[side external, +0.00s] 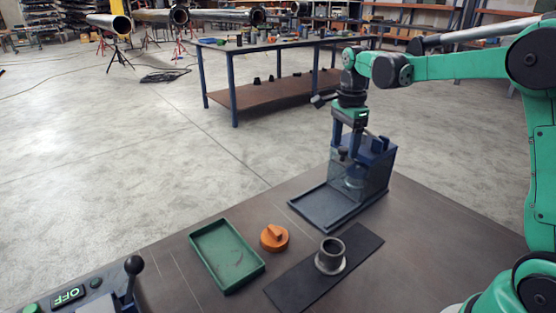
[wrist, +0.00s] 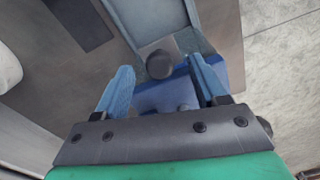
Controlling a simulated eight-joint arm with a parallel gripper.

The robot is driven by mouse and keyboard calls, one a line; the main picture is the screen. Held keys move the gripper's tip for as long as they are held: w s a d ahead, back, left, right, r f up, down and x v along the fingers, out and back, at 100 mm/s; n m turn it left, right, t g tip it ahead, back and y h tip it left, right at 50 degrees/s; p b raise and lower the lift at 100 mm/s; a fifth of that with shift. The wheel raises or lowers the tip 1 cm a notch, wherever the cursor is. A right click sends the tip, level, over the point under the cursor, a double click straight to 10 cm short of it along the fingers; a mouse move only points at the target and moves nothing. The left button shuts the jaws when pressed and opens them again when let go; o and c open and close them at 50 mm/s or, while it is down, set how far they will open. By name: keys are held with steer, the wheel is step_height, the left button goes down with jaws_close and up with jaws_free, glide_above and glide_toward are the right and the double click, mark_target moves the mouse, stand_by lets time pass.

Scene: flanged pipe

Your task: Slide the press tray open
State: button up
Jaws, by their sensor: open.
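The press (side external: 376,160) is a dark blue box with clear-looking sides at the back right of the table. A flat, rimmed grey press tray (side external: 322,208) lies at its front, reaching out to the left; how far it can travel is not shown. My gripper (side external: 346,148) is open and points down at the press's upper front. In the wrist view, a dark round knob (wrist: 159,64) shows between the spread blue fingers of my gripper (wrist: 161,68). I cannot tell whether either finger touches the knob. The press's inside is partly hidden.
A grey flanged pipe (side external: 331,258) stands on a black mat (side external: 290,288). An orange knobbed piece (side external: 274,238) sits between it and a green tray (side external: 227,256). A control panel reading OFF (side external: 68,295) and a black-knobbed lever (side external: 133,266) are at the front left.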

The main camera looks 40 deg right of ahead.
steer(key=shift+f, duration=0.35)
jaws_close()
stand_by(1.2)
